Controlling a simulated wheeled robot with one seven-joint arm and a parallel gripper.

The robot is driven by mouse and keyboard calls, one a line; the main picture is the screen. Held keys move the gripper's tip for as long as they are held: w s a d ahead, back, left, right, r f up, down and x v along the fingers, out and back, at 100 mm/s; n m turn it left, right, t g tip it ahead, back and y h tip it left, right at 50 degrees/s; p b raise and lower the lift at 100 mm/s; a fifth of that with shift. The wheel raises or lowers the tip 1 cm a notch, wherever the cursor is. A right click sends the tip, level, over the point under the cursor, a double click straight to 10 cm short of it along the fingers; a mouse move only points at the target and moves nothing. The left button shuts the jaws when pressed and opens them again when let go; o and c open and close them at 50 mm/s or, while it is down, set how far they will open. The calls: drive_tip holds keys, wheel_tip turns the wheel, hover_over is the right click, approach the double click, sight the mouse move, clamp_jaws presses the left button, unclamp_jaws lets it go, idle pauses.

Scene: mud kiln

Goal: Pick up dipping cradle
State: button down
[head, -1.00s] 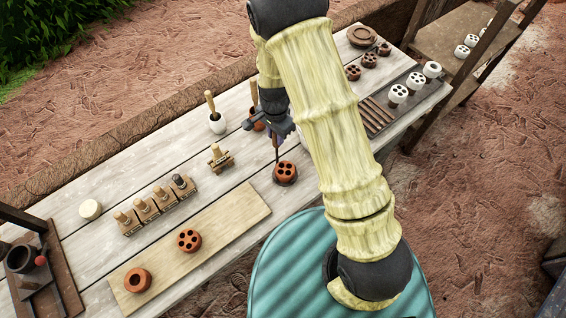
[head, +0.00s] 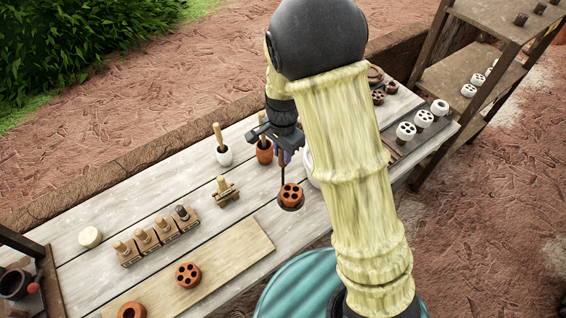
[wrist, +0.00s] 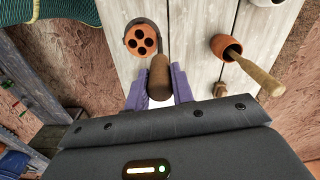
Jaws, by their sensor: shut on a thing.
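The dipping cradle (head: 291,206) is a dark ring-like holder with an upright stem and a brown handle. An orange-red clay piece with several holes (head: 291,193) sits in it. In the wrist view, the cradle's brown handle (wrist: 159,76) stands between the two purple fingers of my gripper (wrist: 158,90), which is shut on it. The clay piece (wrist: 143,40) shows beyond the handle. In the head view, my gripper (head: 283,150) is above the cradle, partly hidden by my arm. The cradle appears raised a little off the table; the gap is hard to see.
A small wooden stand (head: 225,193) and a row of stamps (head: 155,238) are farther left. A pale board (head: 225,268) lies in front.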

drive_tip(key=shift+r, duration=0.95)
drive_tip(key=c, duration=1.9)
unclamp_jaws()
clamp_jaws()
